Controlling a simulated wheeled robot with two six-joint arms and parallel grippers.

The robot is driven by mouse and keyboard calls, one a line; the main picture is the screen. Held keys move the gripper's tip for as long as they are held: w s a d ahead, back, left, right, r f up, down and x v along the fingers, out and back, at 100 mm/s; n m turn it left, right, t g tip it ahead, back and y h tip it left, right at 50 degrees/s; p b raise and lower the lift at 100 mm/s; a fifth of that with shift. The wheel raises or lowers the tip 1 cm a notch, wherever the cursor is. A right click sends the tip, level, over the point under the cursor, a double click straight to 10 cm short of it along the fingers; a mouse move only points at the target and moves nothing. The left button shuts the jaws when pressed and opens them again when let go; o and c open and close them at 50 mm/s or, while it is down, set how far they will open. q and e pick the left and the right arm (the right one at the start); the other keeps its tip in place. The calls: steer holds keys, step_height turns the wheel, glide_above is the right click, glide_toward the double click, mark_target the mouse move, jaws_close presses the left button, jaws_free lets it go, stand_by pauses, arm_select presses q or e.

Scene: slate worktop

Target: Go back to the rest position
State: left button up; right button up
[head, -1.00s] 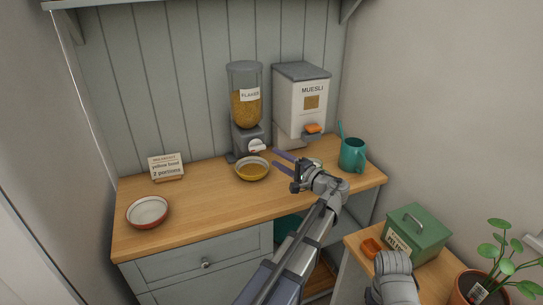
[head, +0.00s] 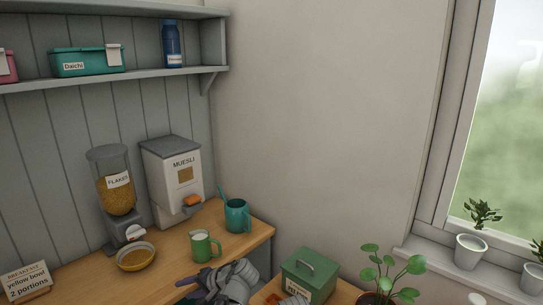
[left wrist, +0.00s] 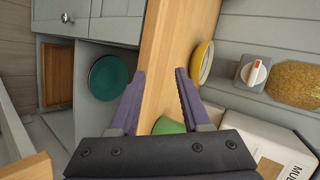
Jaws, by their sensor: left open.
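My left gripper (head: 190,286) is at the lower edge of the head view, near the counter's front edge and in front of the green mug (head: 205,246). In the left wrist view its two purple fingers (left wrist: 160,88) are spread apart with nothing between them but the counter beyond. The yellow bowl (head: 135,257) stands on the counter under the flakes dispenser and holds flakes. It also shows in the left wrist view (left wrist: 203,62), as does part of the green mug (left wrist: 168,126). My right gripper does not show.
The flakes dispenser (head: 116,190) and muesli dispenser (head: 173,180) stand at the back. A teal jug (head: 237,215) stands near the counter's right end. A green box (head: 309,274) and a potted plant (head: 388,275) are at lower right.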

arm_select(q)
steer(key=s+d+f+g+h+p, duration=0.1)
steer(key=s+d+f+g+h, duration=0.1)
steer(key=s+d, duration=0.6)
steer(key=s+d+f+m+g+h+p, duration=0.1)
steer(key=s+d+f+h, duration=0.3)
steer(key=s+d+h, duration=0.3)
steer(key=s+d, duration=0.1)
steer(key=d, duration=0.3)
steer(key=shift+s+g+p, duration=0.4)
